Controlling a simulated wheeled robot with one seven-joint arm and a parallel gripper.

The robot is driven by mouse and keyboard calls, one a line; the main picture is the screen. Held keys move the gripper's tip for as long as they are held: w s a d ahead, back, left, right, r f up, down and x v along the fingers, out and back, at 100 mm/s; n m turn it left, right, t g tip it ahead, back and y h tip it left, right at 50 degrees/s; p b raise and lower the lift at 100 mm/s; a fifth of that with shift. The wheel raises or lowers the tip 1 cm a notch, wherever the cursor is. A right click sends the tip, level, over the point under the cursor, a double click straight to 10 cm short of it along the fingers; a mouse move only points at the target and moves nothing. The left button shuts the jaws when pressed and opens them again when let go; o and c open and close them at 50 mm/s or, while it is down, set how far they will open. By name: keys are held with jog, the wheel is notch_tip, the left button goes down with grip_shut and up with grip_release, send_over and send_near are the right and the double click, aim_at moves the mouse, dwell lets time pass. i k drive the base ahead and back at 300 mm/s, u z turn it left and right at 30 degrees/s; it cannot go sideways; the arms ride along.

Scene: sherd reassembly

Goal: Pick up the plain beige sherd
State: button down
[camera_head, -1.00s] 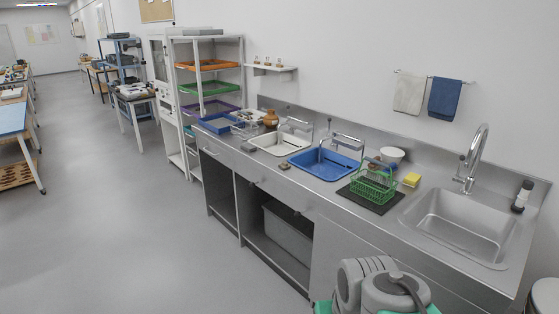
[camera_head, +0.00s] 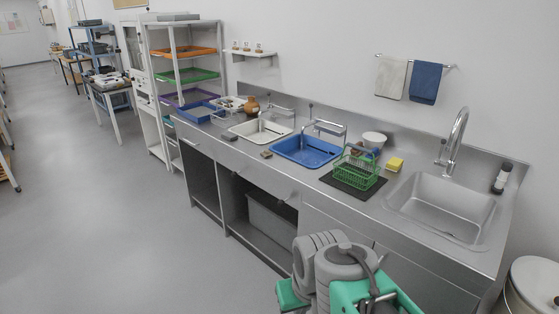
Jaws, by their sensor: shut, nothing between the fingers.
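I cannot make out a plain beige sherd in the head view. A small brownish piece (camera_head: 267,155) lies near the front edge of the steel counter (camera_head: 232,154); it is too small to identify. A white basin (camera_head: 243,134) and a blue basin (camera_head: 300,160) are set along the counter, and their contents are not clear. Only grey and green parts of my own arm and body show at the bottom; my gripper's fingers are not in view.
A green wire rack (camera_head: 357,172) stands on a dark mat, with a yellow sponge (camera_head: 395,164) and the sink (camera_head: 440,208) to its right. A brown jar (camera_head: 252,106) and blue tray (camera_head: 196,114) are farther left. A white bin (camera_head: 536,285) is lower right. Floor at left is open.

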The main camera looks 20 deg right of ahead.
aim_at(267, 154)
jog(key=u, duration=0.35)
jog(key=i, duration=1.55)
jog(key=z, duration=1.05)
jog(key=i, duration=0.25)
jog(key=z, duration=0.25)
jog(key=k, duration=0.55)
jog(key=u, duration=0.5)
jog(key=i, duration=0.85)
jog(key=u, duration=0.8)
jog(key=i, duration=0.35)
jog(key=u, duration=0.05)
